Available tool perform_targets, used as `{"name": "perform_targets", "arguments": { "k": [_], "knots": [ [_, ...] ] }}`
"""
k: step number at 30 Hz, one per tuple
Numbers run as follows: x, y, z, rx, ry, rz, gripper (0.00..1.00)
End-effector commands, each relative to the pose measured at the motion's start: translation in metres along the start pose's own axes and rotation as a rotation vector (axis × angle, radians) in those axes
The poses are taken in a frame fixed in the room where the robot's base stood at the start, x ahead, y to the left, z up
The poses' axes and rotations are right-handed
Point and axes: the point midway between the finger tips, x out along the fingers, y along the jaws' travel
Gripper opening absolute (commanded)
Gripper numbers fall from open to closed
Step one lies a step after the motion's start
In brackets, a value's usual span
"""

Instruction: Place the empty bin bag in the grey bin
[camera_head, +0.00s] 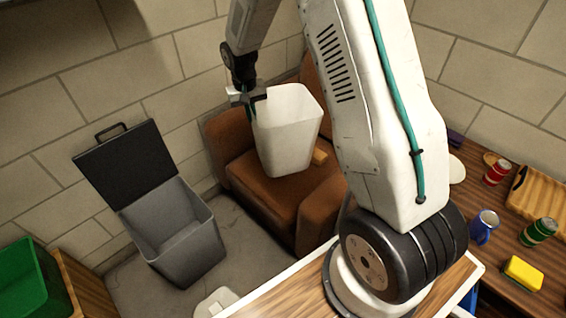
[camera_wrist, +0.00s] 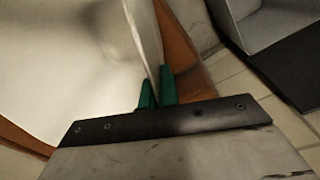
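The empty bin bag (camera_head: 288,140) is white, open at the top and stiff like a tapered bucket. It is upright in front of the brown armchair's seat; I cannot tell whether it touches the seat. My gripper (camera_head: 250,108) is at its upper left rim. In the wrist view, the green fingertips (camera_wrist: 157,93) are closed on the thin wall of the white bag (camera_wrist: 60,75). The grey bin (camera_head: 180,240) stands on the floor at the left, apart from the bag. Its dark lid (camera_head: 125,165) is raised and its inside looks empty. The grey bin also shows in the wrist view (camera_wrist: 262,22).
The brown armchair (camera_head: 262,195) stands behind the bag, with a small yellowish block (camera_head: 320,157) on it. A green container (camera_head: 30,280) is at the lower left. Grey floor (camera_head: 245,240) lies between bin and armchair. A wooden table with cans and a blue mug (camera_head: 484,226) is at right.

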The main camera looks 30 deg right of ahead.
Motion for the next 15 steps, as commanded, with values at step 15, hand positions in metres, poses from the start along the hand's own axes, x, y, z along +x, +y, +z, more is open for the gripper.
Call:
{"name": "perform_targets", "arguments": {
  "k": [15],
  "knots": [
    [0.113, 0.022, -0.003, -0.451, 0.03, 0.0, 0.0]
  ]
}}
